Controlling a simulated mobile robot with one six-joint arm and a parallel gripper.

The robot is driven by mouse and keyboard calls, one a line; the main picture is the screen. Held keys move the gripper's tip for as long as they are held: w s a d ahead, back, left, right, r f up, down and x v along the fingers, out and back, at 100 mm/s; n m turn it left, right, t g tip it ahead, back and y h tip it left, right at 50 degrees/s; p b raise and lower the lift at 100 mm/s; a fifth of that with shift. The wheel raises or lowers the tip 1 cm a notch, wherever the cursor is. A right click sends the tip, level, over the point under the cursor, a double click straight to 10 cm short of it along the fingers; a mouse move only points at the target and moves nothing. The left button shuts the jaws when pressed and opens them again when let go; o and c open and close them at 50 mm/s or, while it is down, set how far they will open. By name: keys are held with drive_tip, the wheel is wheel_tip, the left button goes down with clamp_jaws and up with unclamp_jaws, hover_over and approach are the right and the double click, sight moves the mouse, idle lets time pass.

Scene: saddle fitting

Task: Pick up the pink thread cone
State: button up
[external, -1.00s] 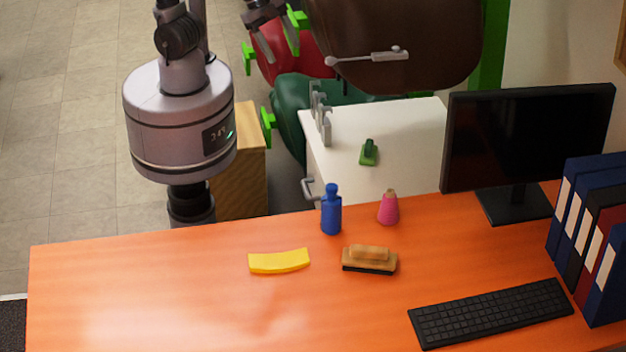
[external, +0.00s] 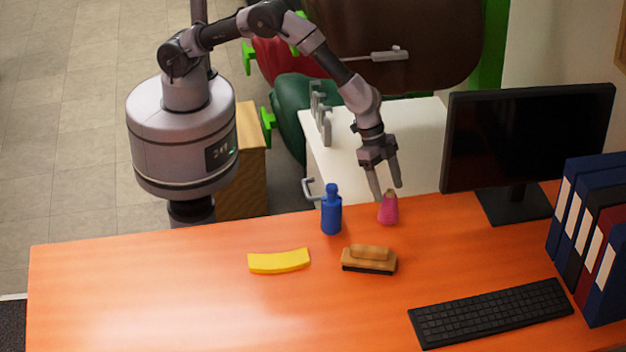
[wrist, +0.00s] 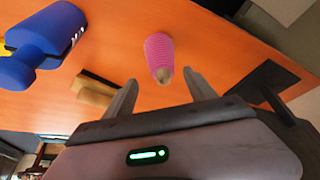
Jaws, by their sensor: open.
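The pink thread cone (external: 388,211) stands upright on the orange desk, near its back edge, to the right of the blue bottle. My gripper (external: 388,194) is open and reaches down from behind the desk, its fingertips close to the top of the cone. In the wrist view the cone (wrist: 159,53) lies ahead of the gap between my two open fingers (wrist: 163,88), with its pale tip toward me. Nothing is between the fingers that I can see as held. Whether a finger touches the cone I cannot tell.
The blue bottle (external: 331,212) stands close on the left, also in the wrist view (wrist: 45,45). A wooden brush (external: 369,260) and a yellow curved piece (external: 279,262) lie in front. A monitor (external: 525,138), keyboard (external: 490,313) and binders (external: 590,240) are on the right. The front left desk is clear.

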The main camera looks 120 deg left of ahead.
sight(394, 197)
drive_tip(key=x, duration=0.2)
drive_tip(key=b+x, duration=0.2)
drive_tip(key=x, duration=0.1)
drive_tip(key=shift+w+a+f, duration=0.1)
drive_tip(key=shift+a+f, duration=0.15)
drive_tip(key=shift+f, duration=0.1)
drive_tip(key=shift+r, duration=0.15)
clamp_jaws()
